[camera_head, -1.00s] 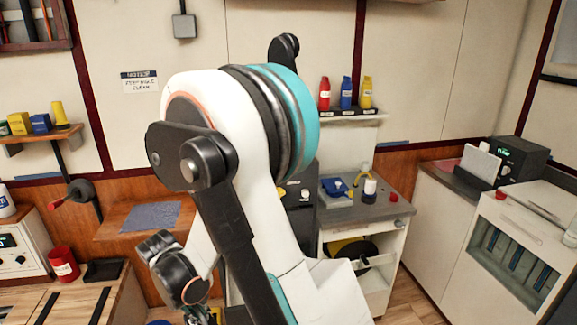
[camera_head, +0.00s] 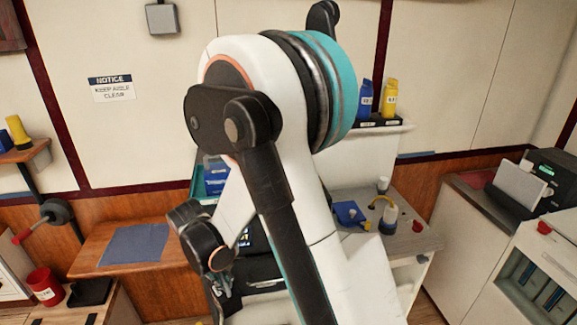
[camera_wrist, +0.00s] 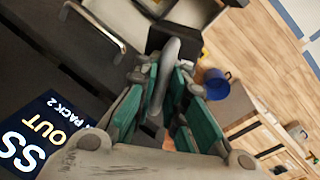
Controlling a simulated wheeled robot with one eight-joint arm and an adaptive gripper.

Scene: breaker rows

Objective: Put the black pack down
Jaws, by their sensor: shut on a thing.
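My gripper (camera_wrist: 165,110) has its teal-padded fingers closed around a grey loop, seen in the wrist view. A dark block, which I take for the black pack (camera_wrist: 166,32), shows just beyond the fingertips. The fingers hide much of it, and I cannot tell whether it touches anything below. In the head view my gripper (camera_head: 224,284) is low, left of my forearm, and the pack cannot be made out there.
A wooden shelf with a blue-grey mat (camera_head: 135,244) is left of my gripper. A red cup (camera_head: 45,286) and a black tray (camera_head: 89,292) stand lower left. A grey-topped desk (camera_head: 405,240) is right of my arm. A blue pot (camera_wrist: 217,83) shows in the wrist view.

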